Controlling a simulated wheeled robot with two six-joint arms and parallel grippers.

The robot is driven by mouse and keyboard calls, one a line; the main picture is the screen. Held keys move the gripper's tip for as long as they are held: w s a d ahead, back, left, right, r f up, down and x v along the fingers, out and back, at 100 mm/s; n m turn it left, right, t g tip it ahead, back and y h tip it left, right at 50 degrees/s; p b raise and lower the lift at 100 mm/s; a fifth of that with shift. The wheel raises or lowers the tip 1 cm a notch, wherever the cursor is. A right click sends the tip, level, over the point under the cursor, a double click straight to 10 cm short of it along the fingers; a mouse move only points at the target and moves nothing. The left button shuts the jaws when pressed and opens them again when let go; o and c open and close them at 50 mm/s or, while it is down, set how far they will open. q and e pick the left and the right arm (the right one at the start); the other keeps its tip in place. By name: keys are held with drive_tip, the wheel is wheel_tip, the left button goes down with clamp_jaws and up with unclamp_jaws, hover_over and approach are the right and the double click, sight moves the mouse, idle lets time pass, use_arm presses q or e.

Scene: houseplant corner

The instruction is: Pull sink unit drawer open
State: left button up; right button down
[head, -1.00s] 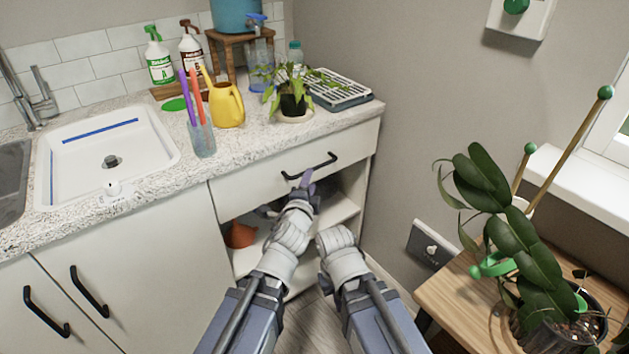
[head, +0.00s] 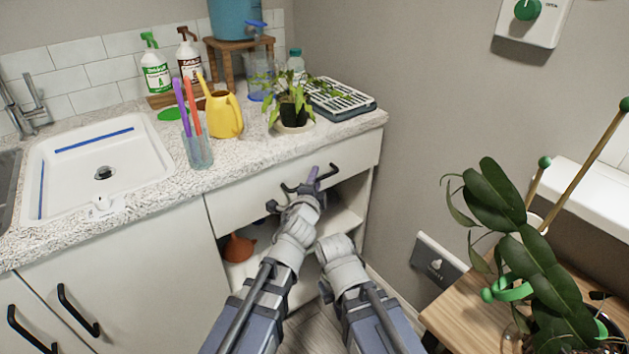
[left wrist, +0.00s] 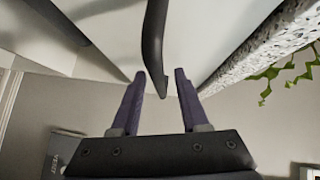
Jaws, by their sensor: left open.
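The sink unit drawer (head: 245,195) is the white front under the speckled counter at the right end of the unit; it looks shut. Its black bar handle (head: 327,173) shows in the head view, partly covered by my left gripper (head: 311,177). In the left wrist view the handle (left wrist: 153,45) is a dark bar running down to between the two purple fingers of my left gripper (left wrist: 160,92). The fingers are open, with a gap on either side of the bar. My right arm is beside the left one; its gripper is not visible.
An open shelf with an orange funnel (head: 239,247) is below the drawer. The counter (head: 230,163) holds a potted plant (head: 293,112), a yellow watering can (head: 224,115) and a glass (head: 199,150). A wooden stand (head: 465,305) with a tall plant is at the right.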

use_arm(q)
drive_tip(key=shift+c, duration=0.4)
clamp_jaws()
idle(0.9)
